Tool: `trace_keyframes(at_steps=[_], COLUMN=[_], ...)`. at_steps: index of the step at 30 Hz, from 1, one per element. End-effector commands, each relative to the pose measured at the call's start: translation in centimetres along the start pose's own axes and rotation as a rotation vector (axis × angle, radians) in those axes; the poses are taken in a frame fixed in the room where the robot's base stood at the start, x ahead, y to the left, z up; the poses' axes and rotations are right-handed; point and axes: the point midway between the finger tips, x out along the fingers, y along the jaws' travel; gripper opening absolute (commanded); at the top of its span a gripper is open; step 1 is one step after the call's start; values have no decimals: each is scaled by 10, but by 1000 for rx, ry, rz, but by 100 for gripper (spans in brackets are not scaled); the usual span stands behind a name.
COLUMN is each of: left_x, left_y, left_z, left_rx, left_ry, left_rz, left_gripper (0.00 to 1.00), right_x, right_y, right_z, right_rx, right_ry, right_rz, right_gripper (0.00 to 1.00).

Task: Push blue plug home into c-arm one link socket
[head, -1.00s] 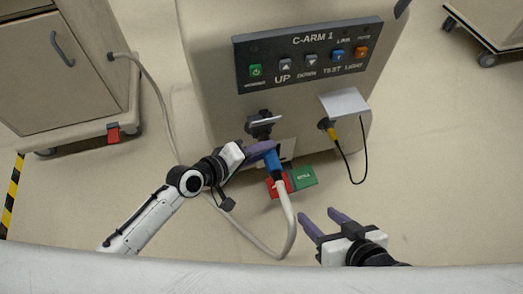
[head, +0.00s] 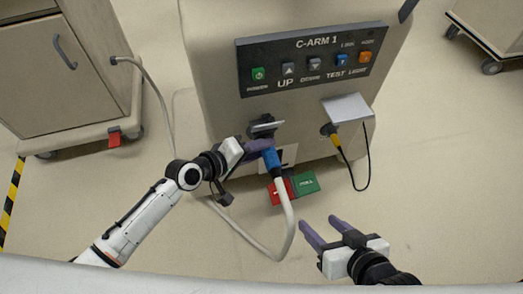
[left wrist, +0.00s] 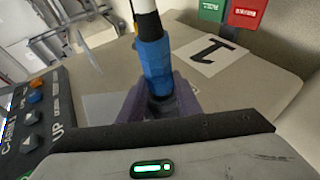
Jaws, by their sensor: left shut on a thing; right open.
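The blue plug (head: 270,160), on a thick pale cable (head: 291,215), is at the front of the C-ARM 1 unit (head: 222,82). The socket mouth is hidden by the gripper and plug, so I cannot tell how deep the plug sits. My right gripper (head: 325,226) is open and empty over the floor at the lower right.
A yellow-black plug (head: 334,139) on a thin black cable sits under a second raised cover (head: 348,107). Red (head: 281,191) and green (head: 306,183) tags hang below the blue plug. A cabinet cart (head: 70,80) stands left.

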Motion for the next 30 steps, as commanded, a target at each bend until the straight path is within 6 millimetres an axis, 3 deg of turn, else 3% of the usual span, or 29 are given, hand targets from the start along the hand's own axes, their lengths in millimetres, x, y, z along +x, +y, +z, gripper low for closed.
trace_keyframes(at_steps=[17,18,21,30], left_x=[5,5,5,5], left_y=[1,1,1,2], left_z=[-13,-14,-13,-13], left_rx=[1,1,1,1], left_ry=[2,2,2,2], left_rz=[2,2,2,5], left_gripper=[0,32,49,52], right_x=[5,5,5,6], right_y=[1,1,1,1], right_z=[6,6,6,7], right_rx=[0,0,0,0], right_ry=[0,0,-1,-2], right_rz=[0,0,0,0], right_gripper=[52,52,52,52])
